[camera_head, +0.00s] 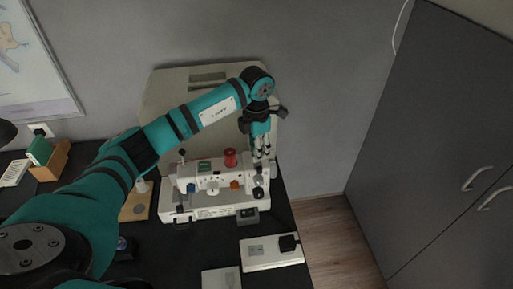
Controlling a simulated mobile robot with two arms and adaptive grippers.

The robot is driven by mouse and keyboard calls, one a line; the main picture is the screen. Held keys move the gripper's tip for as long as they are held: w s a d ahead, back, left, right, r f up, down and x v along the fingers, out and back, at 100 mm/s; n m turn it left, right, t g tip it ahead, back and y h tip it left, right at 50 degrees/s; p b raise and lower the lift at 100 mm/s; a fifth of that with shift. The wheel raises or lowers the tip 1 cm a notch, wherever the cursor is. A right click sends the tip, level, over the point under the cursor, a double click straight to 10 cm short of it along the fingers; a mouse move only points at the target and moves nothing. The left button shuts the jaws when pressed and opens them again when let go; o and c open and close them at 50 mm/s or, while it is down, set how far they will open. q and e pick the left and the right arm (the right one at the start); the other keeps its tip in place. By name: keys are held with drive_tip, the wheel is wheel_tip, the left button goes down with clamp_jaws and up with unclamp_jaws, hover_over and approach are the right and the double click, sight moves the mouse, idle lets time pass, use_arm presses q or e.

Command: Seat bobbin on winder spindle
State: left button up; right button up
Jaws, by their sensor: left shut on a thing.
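My left gripper (262,153) points down above the right end of a white sewing machine (208,212). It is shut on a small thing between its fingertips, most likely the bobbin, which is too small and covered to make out. The gripper seems to be just above the dark knobs at the machine's right end. The winder spindle cannot be told apart there, and I cannot tell whether the held thing touches it. A red thread spool (230,158) stands on top of the machine, left of the gripper. My right gripper is not in view.
A beige panel (160,100) stands behind the machine. A white board with a black block (262,254) and a pale flat box (221,278) lie in front on the dark desk (190,255). A wooden box (50,163) is at left. A grey wardrobe (440,130) is at right.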

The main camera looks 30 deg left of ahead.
use_arm(q)
drive_tip(key=shift+f+b, duration=0.6)
drive_tip(key=shift+f, duration=0.2)
drive_tip(key=o, duration=0.9)
wheel_tip(320, 180, up, 12)
drive_tip(key=shift+r, duration=0.1)
